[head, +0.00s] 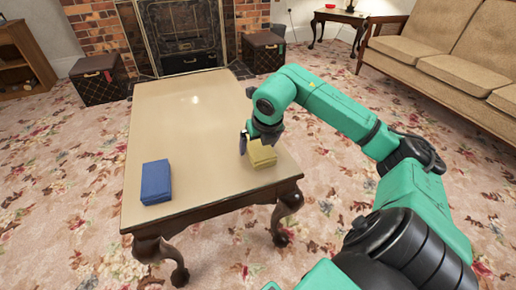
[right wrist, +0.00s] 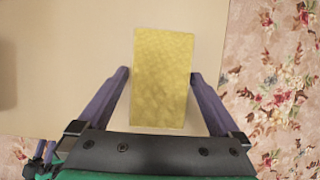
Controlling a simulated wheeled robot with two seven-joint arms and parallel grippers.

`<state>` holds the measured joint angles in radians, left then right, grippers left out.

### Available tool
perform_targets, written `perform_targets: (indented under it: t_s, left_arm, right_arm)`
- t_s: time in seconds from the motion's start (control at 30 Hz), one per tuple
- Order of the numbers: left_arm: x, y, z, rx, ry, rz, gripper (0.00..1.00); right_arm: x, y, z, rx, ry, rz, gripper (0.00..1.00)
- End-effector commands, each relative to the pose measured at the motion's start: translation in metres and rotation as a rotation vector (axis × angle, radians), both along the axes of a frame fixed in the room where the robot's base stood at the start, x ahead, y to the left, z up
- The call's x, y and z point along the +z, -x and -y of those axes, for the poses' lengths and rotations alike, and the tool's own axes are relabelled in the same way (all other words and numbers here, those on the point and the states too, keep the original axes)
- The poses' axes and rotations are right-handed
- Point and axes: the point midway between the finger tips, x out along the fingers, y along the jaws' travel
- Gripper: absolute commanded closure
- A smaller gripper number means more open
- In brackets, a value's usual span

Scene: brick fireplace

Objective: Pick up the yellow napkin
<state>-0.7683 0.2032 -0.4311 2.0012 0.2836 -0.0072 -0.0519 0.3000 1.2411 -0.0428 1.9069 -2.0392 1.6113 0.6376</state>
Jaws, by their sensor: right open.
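The yellow napkin (head: 262,155) is a folded block lying on the table near its right front corner. In the right wrist view the napkin (right wrist: 162,75) lies between the two purple fingers, with table surface showing on both sides of it. My right gripper (head: 252,144) is over the napkin and open. In the right wrist view its fingers (right wrist: 159,80) stand apart, one on each side of the napkin's near half. I cannot tell how high the fingertips are above the table.
A blue folded napkin (head: 156,181) lies at the table's front left. The rest of the wooden table (head: 190,120) is clear. A sofa (head: 445,60) stands at the right, a fireplace (head: 180,35) at the back, with trunks (head: 100,80) beside it.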

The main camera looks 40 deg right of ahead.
Motion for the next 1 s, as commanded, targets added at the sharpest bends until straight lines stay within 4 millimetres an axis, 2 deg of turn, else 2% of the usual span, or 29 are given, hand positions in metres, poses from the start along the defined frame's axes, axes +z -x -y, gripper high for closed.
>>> perform_targets:
  t_s: [0.03, 0.07, 0.2, 0.23, 0.47, 0.67, 0.77, 1.0]
  left_arm:
    - [0.000, 0.000, 0.000, 0.000, 0.000, 0.000, 0.56]
    - [0.000, 0.000, 0.000, 0.000, 0.000, 0.000, 0.56]
    - [0.000, 0.000, 0.000, 0.000, 0.000, 0.000, 0.56]
    - [0.000, 0.000, 0.000, 0.000, 0.000, 0.000, 0.56]
    - [0.001, 0.000, 0.000, 0.000, 0.000, -0.001, 0.56]
    - [0.010, 0.000, 0.001, -0.006, -0.005, -0.010, 0.56]
    - [0.025, 0.000, 0.001, -0.018, -0.015, -0.023, 0.56]
    - [0.094, -0.003, -0.003, -0.065, -0.079, -0.093, 0.56]
  right_arm:
    - [0.001, 0.000, 0.000, 0.000, 0.000, 0.000, 0.00]
    - [0.001, 0.000, 0.000, 0.000, 0.000, 0.000, 0.08]
    - [0.001, 0.000, 0.000, 0.000, 0.000, 0.000, 0.61]
    - [0.001, 0.000, 0.000, 0.000, 0.000, 0.000, 0.70]
    - [0.002, 0.000, 0.000, 0.000, -0.001, 0.000, 0.71]
    - [0.021, 0.000, 0.000, 0.000, 0.000, 0.003, 0.71]
    - [0.047, -0.001, 0.000, -0.001, 0.001, 0.006, 0.71]
    - [0.155, -0.001, 0.000, 0.001, -0.002, 0.009, 0.71]
